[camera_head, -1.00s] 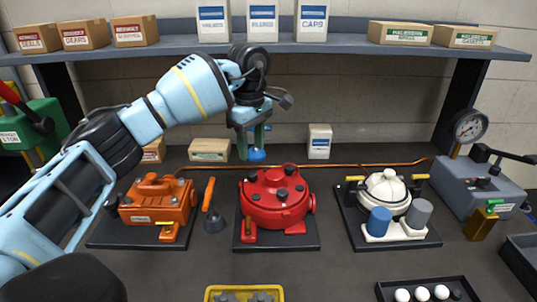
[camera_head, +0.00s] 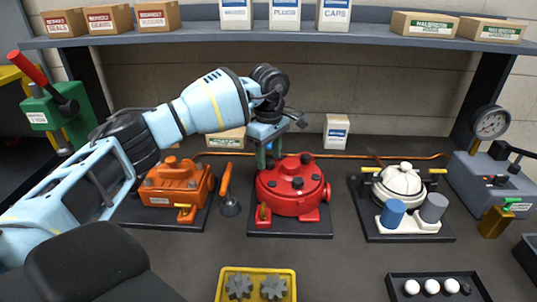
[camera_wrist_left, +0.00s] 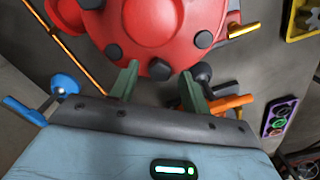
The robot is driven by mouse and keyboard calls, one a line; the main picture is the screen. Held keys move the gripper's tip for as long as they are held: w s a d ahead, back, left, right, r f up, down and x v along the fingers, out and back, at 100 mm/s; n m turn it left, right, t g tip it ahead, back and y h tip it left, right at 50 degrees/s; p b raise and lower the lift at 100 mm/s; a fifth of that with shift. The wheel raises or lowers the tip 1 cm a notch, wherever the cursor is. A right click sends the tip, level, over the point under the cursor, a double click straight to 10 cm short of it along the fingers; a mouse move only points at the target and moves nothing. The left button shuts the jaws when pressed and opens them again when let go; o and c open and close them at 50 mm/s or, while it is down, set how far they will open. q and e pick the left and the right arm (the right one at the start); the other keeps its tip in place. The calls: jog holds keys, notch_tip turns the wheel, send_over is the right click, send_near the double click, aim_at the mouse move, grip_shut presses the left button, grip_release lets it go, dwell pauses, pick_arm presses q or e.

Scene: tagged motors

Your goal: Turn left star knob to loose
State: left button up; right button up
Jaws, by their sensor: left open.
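The red motor (camera_head: 290,200) stands on a dark plate in the middle of the bench, with several black knobs on its top and rim. My left gripper (camera_head: 270,155) is at the motor's back left edge, its green fingers pointing down. In the left wrist view the gripper (camera_wrist_left: 160,75) is open, with one black knob (camera_wrist_left: 158,69) of the red motor (camera_wrist_left: 160,20) showing between the fingertips. Another black knob (camera_wrist_left: 113,52) lies just outside one finger. I cannot tell which is the left star knob, or whether the fingers touch anything. My right gripper is not in view.
An orange motor (camera_head: 178,184) and an orange-handled tool (camera_head: 228,190) stand left of the red motor; a white motor (camera_head: 400,182) stands right. A yellow tray (camera_head: 222,287) with grey toothed parts is in front. A shelf (camera_head: 290,36) with boxes runs above.

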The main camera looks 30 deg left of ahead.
pick_arm(q)
jog(key=shift+f, duration=0.1)
jog(key=c, duration=1)
jog(key=shift+n, duration=0.3)
